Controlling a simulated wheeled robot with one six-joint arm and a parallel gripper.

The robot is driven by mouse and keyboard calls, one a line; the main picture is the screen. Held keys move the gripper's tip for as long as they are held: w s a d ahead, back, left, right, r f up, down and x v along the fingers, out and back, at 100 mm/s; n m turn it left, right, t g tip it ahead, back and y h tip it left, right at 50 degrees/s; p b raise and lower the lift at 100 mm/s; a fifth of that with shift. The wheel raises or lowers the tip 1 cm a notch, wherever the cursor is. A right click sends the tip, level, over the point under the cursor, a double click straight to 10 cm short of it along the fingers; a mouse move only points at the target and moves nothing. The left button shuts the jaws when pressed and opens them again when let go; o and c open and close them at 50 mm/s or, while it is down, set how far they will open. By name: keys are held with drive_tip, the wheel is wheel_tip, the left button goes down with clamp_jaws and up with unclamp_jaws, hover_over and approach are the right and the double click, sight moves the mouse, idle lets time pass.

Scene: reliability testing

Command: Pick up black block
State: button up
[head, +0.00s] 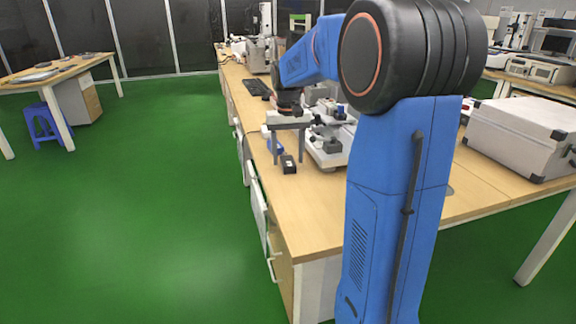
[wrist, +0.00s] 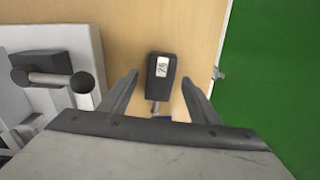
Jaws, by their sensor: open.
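The black block (head: 289,165) stands on the wooden bench top near its left edge. In the wrist view the black block (wrist: 161,73) carries a small white label, and a metal pin shows at its lower end. My gripper (head: 288,160) is above the bench with its two fingers pointing down, apart and empty. In the wrist view my gripper (wrist: 161,90) has one finger on each side of the block's lower end, with clear gaps. I cannot tell exactly how high the fingertips are above the bench.
A pale testing device (head: 328,150) with black knobs stands just right of the block; it also shows at the left of the wrist view (wrist: 60,80). A silver case (head: 520,130) sits on the bench at right. The bench's front part (head: 315,210) is clear. Green floor lies left.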

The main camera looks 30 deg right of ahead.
drive_tip(key=shift+f, duration=0.3)
drive_tip(key=shift+c, duration=0.7)
drive_tip(key=c, duration=1)
drive_tip(key=shift+c, duration=0.2)
